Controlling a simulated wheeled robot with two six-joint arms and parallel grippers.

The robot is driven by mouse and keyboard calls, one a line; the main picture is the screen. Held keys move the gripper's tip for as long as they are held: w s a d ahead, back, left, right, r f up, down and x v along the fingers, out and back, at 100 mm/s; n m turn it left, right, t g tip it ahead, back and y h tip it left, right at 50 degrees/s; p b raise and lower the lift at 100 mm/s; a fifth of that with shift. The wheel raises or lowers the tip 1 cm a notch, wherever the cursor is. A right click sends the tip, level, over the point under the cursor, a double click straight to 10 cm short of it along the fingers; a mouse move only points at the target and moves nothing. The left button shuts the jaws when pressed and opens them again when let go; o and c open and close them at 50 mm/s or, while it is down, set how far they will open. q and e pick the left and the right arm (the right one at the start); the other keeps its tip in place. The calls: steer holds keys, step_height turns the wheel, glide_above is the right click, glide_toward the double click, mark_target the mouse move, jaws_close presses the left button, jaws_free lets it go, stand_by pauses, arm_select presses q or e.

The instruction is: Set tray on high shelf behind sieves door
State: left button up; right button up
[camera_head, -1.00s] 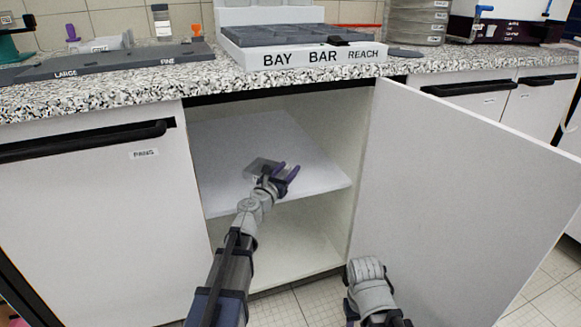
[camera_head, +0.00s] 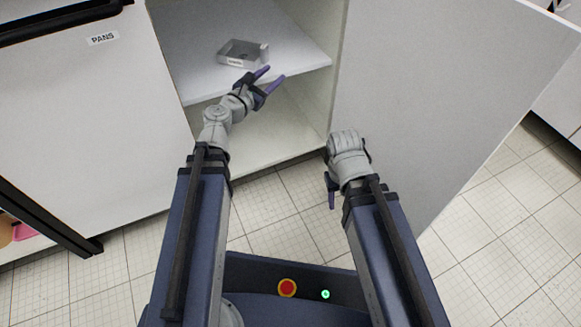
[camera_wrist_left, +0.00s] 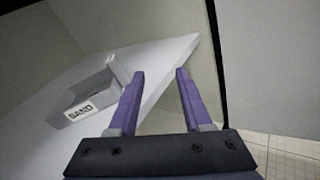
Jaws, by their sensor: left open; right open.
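A small grey tray (camera_head: 243,53) sits on the high shelf (camera_head: 300,62) inside the open cupboard. The left wrist view shows the tray (camera_wrist_left: 90,103) with a label reading SAND. My left gripper (camera_head: 274,79) is open and empty, just in front of the shelf edge and apart from the tray. Its two purple fingers also show in the left wrist view (camera_wrist_left: 158,74). The sieves door (camera_head: 440,90) stands wide open at the right. My right gripper (camera_head: 331,190) is low beside the door, open, with its fingers partly hidden.
The closed PANS door (camera_head: 100,130) is to the left of the opening. The lower part of the cupboard (camera_head: 255,125) looks empty. The tiled floor (camera_head: 280,205) in front is clear. A dark-framed rack stands at the far left.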

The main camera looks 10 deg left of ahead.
arm_select(q)
steer(key=s+d+f+m+g+h, duration=0.1)
steer(key=s+d+f+m+g, duration=0.45)
steer(key=d+m, duration=0.3)
steer(key=s+d+f+m+g+h, duration=0.1)
steer(key=s+d+f+m+g, duration=0.3)
steer(key=d+f+m, duration=0.4)
steer(key=s+a+f+m+g+y, duration=0.2)
steer(key=s+f+m+g+y, duration=0.1)
steer(key=s+m, duration=0.4)
steer(key=s+a+f+m+g+y, duration=0.3)
steer(key=s+m+y, duration=0.3)
steer(key=s+m, duration=0.1)
steer(key=shift+a+f+m, duration=0.25)
steer(key=shift+a+m, duration=0.05)
steer(key=shift+m, duration=0.55)
steer(key=shift+r+g, duration=0.1)
steer(key=shift+g, duration=0.15)
